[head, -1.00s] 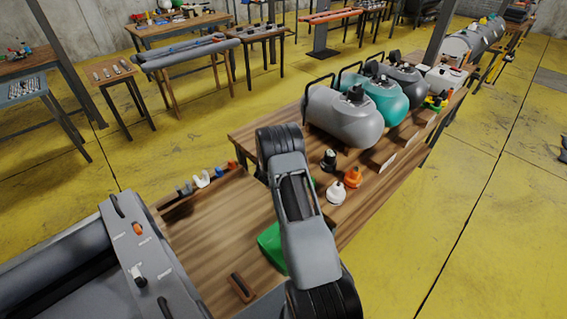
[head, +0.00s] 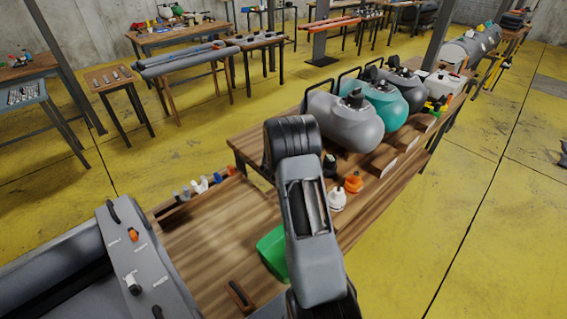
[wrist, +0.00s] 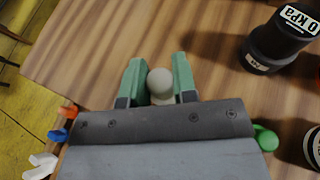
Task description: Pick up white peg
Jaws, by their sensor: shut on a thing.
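In the wrist view my gripper (wrist: 158,80) has its two green fingers closed on a pale, round-topped white peg (wrist: 160,84). The peg sits between the fingers, above the wooden table; its lower part is hidden, so I cannot tell how far it is from the wood. In the head view my own arm hides the gripper and the held peg. Another white piece (head: 199,185) stands in a row of coloured pieces at the table's left edge; it also shows at the lower left of the wrist view (wrist: 42,165).
A black pump-like part (wrist: 280,42) stands close right of my gripper. White (head: 337,200) and orange (head: 353,182) fittings, a green container (head: 272,250) and grey and teal tanks (head: 345,122) share the table. A grey panel (head: 135,265) lies at left front.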

